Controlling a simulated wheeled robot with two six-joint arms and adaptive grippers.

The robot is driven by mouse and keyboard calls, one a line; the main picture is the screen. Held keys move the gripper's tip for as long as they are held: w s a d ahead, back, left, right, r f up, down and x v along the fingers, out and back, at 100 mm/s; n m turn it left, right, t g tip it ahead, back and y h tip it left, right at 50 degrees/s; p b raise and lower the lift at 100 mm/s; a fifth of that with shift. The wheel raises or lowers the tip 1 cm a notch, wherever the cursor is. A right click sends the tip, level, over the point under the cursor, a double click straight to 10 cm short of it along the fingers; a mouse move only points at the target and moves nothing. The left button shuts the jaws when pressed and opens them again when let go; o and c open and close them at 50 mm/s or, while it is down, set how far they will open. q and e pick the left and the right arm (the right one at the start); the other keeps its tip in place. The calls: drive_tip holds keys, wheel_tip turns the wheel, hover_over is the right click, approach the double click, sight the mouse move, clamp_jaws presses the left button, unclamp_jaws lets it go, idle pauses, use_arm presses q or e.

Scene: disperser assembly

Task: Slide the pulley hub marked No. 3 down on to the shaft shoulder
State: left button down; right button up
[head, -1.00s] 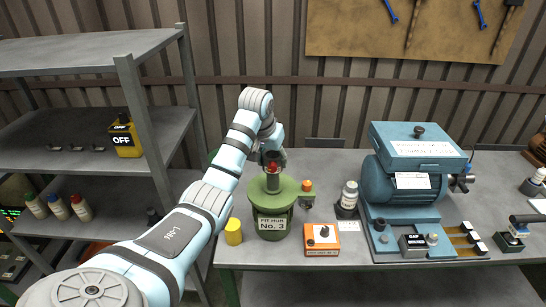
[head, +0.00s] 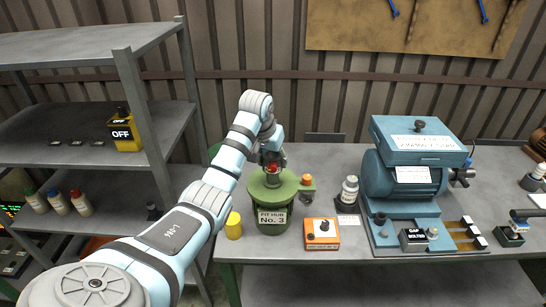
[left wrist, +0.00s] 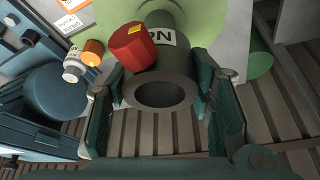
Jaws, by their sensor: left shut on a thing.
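My left gripper (head: 271,158) is shut on a dark grey hub above a green round stand (head: 272,217) labelled "FIT HUB No. 3". In the left wrist view, the hub (left wrist: 178,103) shows a round open bore between the green fingers of the left gripper (left wrist: 162,98). A grey-green cylinder (left wrist: 164,25) with a partly hidden label runs from the hub towards the green disc. A red faceted knob (left wrist: 131,47) is beside it; the red also shows in the head view (head: 272,168). I cannot tell whether the hub touches the shaft shoulder. My right gripper is not in view.
A yellow cylinder (head: 233,226) is left of the stand. An orange box (head: 322,240), an orange-capped part (head: 307,181) and a white bottle (head: 349,190) are right of it. A blue machine (head: 404,185) fills the bench's middle. A grey shelf (head: 157,112) rises at left.

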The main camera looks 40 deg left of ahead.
sight(269, 160)
use_arm(q)
drive_tip(key=shift+f+b, duration=0.6)
drive_tip(key=shift+f, duration=1.9)
drive_tip(key=c, duration=0.9)
unclamp_jaws()
drive_tip(key=shift+o, duration=1)
drive_tip(key=v, duration=0.7)
drive_tip(key=shift+s+d+r, duration=0.1)
drive_tip(key=shift+s+r, duration=0.1)
drive_tip(key=shift+r, duration=0.05)
drive_tip(key=shift+w, duration=0.1)
